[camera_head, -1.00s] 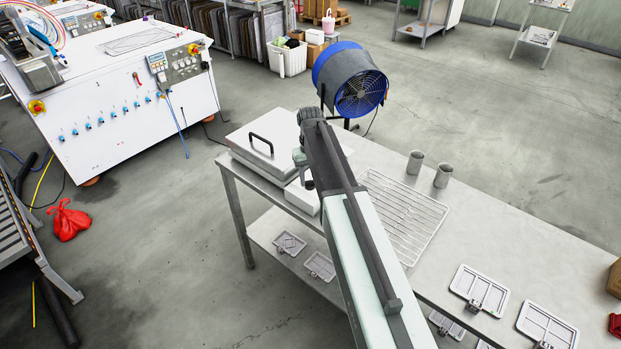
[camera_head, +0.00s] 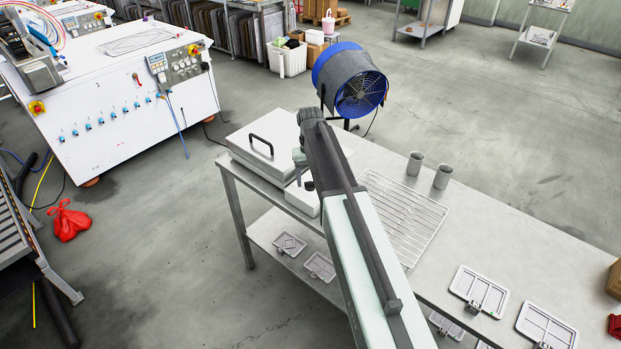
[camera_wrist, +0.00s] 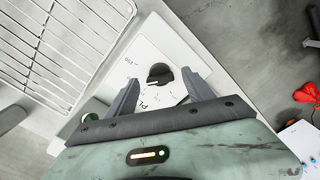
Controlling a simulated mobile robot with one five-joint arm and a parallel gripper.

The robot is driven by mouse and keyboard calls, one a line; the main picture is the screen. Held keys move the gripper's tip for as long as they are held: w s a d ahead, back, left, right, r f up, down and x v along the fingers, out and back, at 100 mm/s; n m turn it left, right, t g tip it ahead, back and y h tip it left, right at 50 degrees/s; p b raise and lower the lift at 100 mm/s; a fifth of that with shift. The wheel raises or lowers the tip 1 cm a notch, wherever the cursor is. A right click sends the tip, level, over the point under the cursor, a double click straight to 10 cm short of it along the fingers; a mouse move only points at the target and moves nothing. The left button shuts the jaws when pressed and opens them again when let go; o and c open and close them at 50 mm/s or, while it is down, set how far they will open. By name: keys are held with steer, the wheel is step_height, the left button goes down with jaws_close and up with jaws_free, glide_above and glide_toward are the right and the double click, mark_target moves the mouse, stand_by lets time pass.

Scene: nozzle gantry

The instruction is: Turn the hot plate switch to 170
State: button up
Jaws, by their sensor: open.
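The hot plate switch is a round black knob (camera_wrist: 160,75) with a white pointer mark, on a white control box (camera_wrist: 152,45) with a printed dial. Some dial print shows, but I cannot read the setting for sure. In the wrist view my gripper (camera_wrist: 160,79) is open, with one finger to each side of the knob; I see gaps and no clear contact. In the head view my gripper (camera_head: 301,160) is over the white box (camera_head: 303,196) at the front of the hot plate (camera_head: 262,160), which has a black handle. My arm hides part of the box.
A wire rack (camera_head: 405,215) lies on the metal table (camera_head: 490,235) to the right of my arm. Two grey cups (camera_head: 429,170) stand behind it. A blue fan (camera_head: 350,80) stands beyond the table. Framed plates (camera_head: 480,291) lie at the table's near right.

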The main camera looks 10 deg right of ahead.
step_height(320, 180, up, 8)
steer(key=p, duration=0.7)
steer(key=shift+f, duration=0.25)
